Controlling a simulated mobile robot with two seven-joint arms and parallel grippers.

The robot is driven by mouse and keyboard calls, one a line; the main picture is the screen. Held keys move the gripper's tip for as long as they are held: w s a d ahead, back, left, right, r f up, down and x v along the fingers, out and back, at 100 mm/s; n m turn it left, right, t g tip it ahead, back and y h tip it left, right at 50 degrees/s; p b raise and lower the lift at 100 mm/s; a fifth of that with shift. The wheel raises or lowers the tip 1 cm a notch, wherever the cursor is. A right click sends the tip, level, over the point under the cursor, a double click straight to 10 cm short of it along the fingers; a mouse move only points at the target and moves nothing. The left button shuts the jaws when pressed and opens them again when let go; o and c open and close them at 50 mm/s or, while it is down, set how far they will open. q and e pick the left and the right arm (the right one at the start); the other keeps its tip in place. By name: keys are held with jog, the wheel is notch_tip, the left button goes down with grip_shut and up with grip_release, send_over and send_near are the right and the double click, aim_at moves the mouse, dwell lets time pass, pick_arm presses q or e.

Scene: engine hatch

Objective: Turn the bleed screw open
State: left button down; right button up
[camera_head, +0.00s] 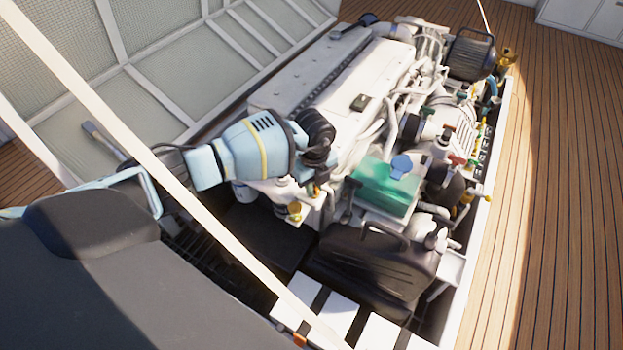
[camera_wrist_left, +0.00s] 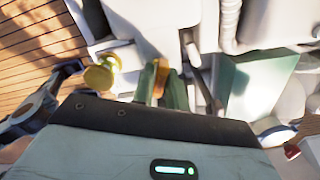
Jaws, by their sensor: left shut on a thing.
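My left gripper (camera_head: 315,183) reaches down at the near end of the white engine (camera_head: 305,85). In the left wrist view its two fingers (camera_wrist_left: 160,88) are closed on a small orange-brown brass piece, which looks like the bleed screw (camera_wrist_left: 161,72). The screw also shows as a small brass spot in the head view (camera_head: 317,190). The fingers hide most of it, so I cannot tell how far it is turned. A round yellow-brass knob (camera_wrist_left: 100,73) stands just left of the fingers, apart from them. My right gripper is not in view.
A green translucent tank with a blue cap (camera_head: 384,187) stands right of the gripper. A black case with a handle (camera_head: 375,265) lies in front. Pipes and hoses crowd the engine's right side. A pale slanted bar (camera_head: 165,180) crosses the head view. Wooden deck (camera_head: 555,160) lies clear at right.

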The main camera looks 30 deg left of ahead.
pick_arm(q)
jog(key=n+p, duration=0.2)
jog(key=n, duration=0.1)
jog(key=shift+r+p, duration=0.2)
jog(key=shift+p, duration=0.1)
jog(key=shift+a+n, duration=0.1)
jog(key=shift+n, duration=0.3)
jog(key=shift+f+n+p, duration=0.15)
jog(key=shift+n+p, duration=0.45)
jog(key=shift+p, duration=0.1)
jog(key=c, duration=1.4)
grip_release()
